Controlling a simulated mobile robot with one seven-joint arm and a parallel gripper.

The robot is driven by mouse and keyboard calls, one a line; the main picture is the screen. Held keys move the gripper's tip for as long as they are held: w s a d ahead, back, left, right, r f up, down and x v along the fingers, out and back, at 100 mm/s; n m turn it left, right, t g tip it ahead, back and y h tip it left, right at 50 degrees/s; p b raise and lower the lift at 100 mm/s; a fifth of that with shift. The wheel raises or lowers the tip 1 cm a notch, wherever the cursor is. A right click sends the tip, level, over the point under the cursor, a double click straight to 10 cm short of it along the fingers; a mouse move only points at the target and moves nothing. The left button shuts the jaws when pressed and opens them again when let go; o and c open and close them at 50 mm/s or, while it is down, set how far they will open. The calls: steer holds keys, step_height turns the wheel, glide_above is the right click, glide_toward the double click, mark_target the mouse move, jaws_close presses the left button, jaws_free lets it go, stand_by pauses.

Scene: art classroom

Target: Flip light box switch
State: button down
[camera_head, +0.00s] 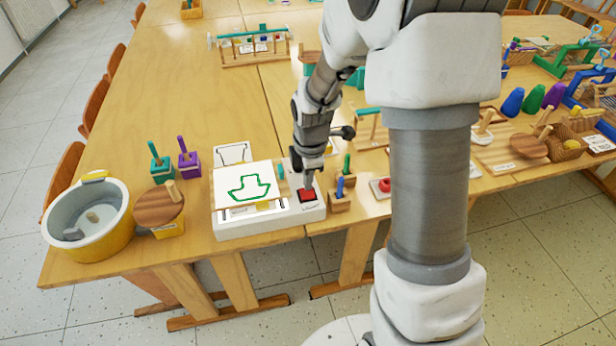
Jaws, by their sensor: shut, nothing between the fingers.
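The light box (262,224) is a low white box at the front edge of the wooden table, left of my arm. A sheet (246,186) with a green boat outline lies over its top. The red switch (306,195) is at the box's right end, on a dark base. My gripper (307,185) is shut and empty, pointing down just above or touching the switch. I cannot tell if it makes contact, and the switch's tilt is too small to read.
Blue and green pegs in wooden blocks (340,202) stand close to the right. A rack (250,60) is farther back. The table's left middle (180,80) is clear.

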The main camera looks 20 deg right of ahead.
steer(key=shift+w+f+g+p, duration=0.2)
steer(key=shift+g+p, duration=0.4)
steer(key=shift+p, duration=0.35)
steer(key=shift+w+f+g+p, duration=0.1)
steer(key=shift+f+g+p, duration=0.1)
steer(key=shift+g+p, duration=0.55)
steer(key=shift+f+p, duration=0.3)
steer(key=shift+f, duration=0.05)
steer(key=shift+s, duration=0.7)
steer(key=shift+w+r+p, duration=0.15)
steer(key=shift+r+p, duration=0.4)
steer(key=shift+r, duration=0.05)
steer(key=w+r+p, duration=0.3)
steer(key=w+r, duration=0.1)
steer(key=r, duration=0.9)
steer(key=shift+r, duration=0.4)
